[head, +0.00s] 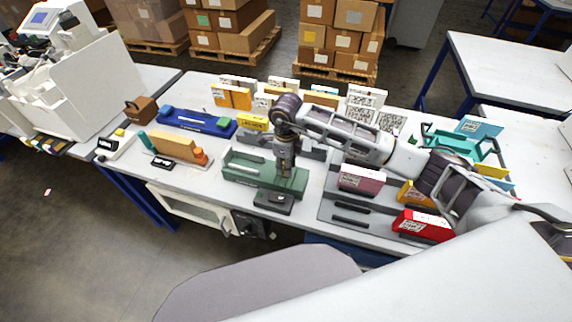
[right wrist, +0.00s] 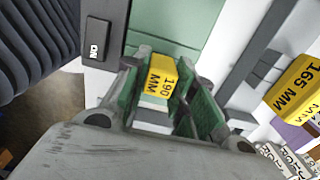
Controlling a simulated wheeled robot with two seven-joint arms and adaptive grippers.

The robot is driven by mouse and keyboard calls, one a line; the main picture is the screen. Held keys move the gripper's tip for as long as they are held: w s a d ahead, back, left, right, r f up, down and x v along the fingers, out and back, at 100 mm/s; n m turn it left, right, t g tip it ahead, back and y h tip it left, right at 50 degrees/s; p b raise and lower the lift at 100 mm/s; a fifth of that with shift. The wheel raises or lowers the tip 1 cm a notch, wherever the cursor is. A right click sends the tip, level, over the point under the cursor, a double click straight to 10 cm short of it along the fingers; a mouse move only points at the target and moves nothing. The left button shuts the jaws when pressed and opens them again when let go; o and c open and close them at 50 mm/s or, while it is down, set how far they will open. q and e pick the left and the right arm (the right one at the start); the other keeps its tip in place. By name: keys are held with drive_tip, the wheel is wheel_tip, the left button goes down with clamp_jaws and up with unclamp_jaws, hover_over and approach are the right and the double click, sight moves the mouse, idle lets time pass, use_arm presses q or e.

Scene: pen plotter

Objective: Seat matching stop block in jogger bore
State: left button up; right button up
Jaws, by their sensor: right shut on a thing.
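My right gripper (head: 284,172) points down over the green jogger (head: 238,173) at the front of the table, near its right end. In the right wrist view my right gripper (right wrist: 165,100) is shut on a yellow stop block (right wrist: 163,72) marked 190 MM, held between its green-lined fingers. The jogger's green surface (right wrist: 180,30) shows just beyond the block. The gripper hides the bore, and I cannot tell whether the block's lower end is in it. Another yellow block (right wrist: 296,88), marked 165 MM, stands apart to the right in the wrist view. My left gripper is not in view.
A blue tray (head: 197,122) and an orange-brown block (head: 174,146) stand left. Pink (head: 361,180) and red (head: 424,226) blocks stand right.

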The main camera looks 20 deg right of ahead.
drive_tip(key=shift+f+b, duration=0.5)
drive_tip(key=shift+f, duration=0.1)
idle(0.3)
drive_tip(key=o, duration=1.1)
drive_tip(key=shift+r, duration=0.15)
wheel_tip(320, 180, up, 12)
drive_tip(key=shift+f, duration=0.2)
idle(0.9)
